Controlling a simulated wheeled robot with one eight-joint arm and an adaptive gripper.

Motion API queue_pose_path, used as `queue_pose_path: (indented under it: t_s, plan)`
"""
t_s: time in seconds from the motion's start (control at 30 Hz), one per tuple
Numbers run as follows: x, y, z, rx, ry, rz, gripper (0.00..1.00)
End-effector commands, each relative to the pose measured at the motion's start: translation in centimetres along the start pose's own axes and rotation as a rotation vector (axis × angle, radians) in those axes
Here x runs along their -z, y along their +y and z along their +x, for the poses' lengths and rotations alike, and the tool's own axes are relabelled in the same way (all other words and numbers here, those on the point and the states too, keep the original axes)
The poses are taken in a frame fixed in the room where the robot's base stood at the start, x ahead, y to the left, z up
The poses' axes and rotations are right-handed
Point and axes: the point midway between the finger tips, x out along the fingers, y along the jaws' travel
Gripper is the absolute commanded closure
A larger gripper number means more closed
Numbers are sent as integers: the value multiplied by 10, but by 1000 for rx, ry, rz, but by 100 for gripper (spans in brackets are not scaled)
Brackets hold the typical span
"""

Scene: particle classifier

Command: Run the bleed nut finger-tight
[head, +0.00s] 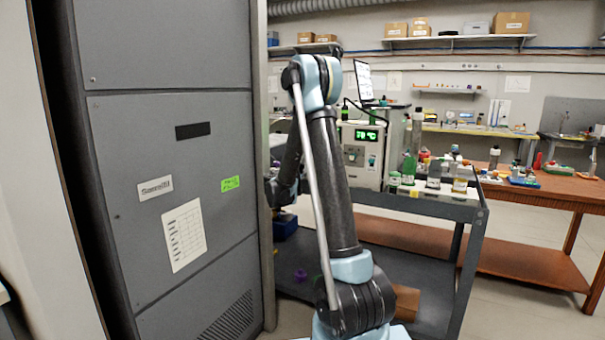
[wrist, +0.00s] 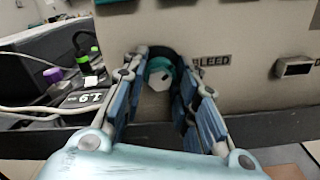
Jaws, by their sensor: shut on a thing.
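The bleed nut (wrist: 160,78) shows in the wrist view as a pale, faceted face with a teal part above it. It is at the front of a beige panel (wrist: 240,30), just left of the printed word BLEED (wrist: 211,61). My gripper (wrist: 162,60) reaches up to the panel with one blue-padded finger on each side of the nut and is shut on it. The fingertips partly hide the nut and the dark ring around it. How far the nut is seated cannot be told. In the head view my gripper cannot be made out behind my arm and the grey cabinet.
A tall grey cabinet (head: 170,150) stands close on the left of my arm. A beige instrument with a green display (head: 366,135) sits on a grey cart (head: 440,207) crowded with bottles. In the wrist view, cables and a purple-capped bottle (wrist: 55,76) lie left of my fingers.

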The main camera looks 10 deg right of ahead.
Motion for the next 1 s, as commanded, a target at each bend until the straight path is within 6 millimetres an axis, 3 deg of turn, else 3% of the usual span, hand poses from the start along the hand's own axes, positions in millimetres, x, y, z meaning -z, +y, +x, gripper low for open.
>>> queue_pose_path:
  t_s: [1.0]
  plan:
    - [2,-1,-2,1,2,965,97]
